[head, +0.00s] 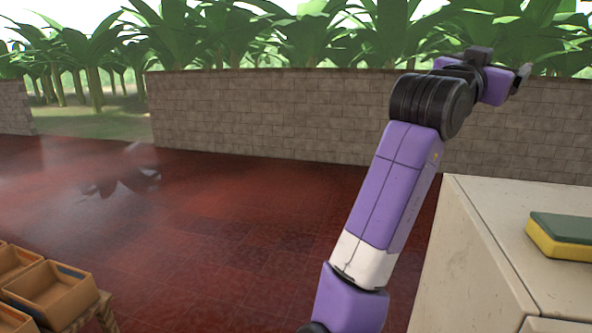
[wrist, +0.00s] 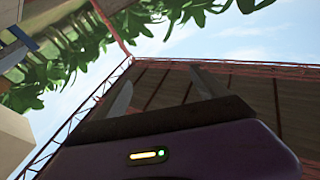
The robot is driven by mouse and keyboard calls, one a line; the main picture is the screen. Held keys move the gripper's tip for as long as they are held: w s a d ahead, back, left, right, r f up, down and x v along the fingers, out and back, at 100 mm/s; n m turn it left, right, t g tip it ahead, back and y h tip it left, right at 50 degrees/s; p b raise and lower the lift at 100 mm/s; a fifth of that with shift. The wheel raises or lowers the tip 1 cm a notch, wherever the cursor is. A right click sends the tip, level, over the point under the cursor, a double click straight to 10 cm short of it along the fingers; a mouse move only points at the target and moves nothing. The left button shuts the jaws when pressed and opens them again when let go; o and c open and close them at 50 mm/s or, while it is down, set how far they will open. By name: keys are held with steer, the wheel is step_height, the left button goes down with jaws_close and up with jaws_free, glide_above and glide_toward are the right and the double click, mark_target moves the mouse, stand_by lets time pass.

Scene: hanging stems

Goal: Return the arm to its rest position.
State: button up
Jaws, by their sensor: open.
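My arm (head: 392,190), purple with black joints, rises from the bottom of the head view and bends to the right at its top. My gripper (head: 523,74) is at its upper right end, high above the pale cabinet and in front of the wall and plants. In the wrist view the two fingers of my gripper (wrist: 163,88) stand apart with nothing between them. The gripper is open and empty. The wrist camera looks upward past the fingers to a brown roof, sky and leaves.
A pale cabinet (head: 470,240) stands at the right, with a green and yellow sponge (head: 562,236) on top. Wooden boxes (head: 52,292) sit on a stand at the lower left. A block wall (head: 270,115) runs behind. The red tiled floor (head: 220,230) between is clear.

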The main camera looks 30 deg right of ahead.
steer(key=w+a+f+n+t, duration=0.9)
steer(key=a+n+t, duration=0.1)
steer(key=a+t, duration=0.15)
steer(key=a+f+n+t+y, duration=0.95)
steer(key=a+f+y, duration=0.25)
steer(key=a+f, duration=0.3)
steer(key=s+a+f+n+g+y+b, duration=0.1)
steer(key=s+a+f+y, duration=0.25)
steer(key=s+f, duration=0.35)
steer(key=s+a+f+n+g+y, duration=0.1)
steer(key=s+a+f+y, duration=0.2)
steer(key=s+a+f, duration=0.35)
steer(key=s+a+f+m+g+y, duration=0.1)
steer(key=s+a+f+g, duration=0.1)
steer(key=s+f, duration=0.6)
steer(key=s+a+f+m+g+y, duration=0.1)
steer(key=s+f+g, duration=0.3)
steer(key=s+f, duration=0.4)
steer(key=s, duration=0.4)
steer(key=shift+a+b, duration=0.35)
steer(key=shift+b, duration=0.05)
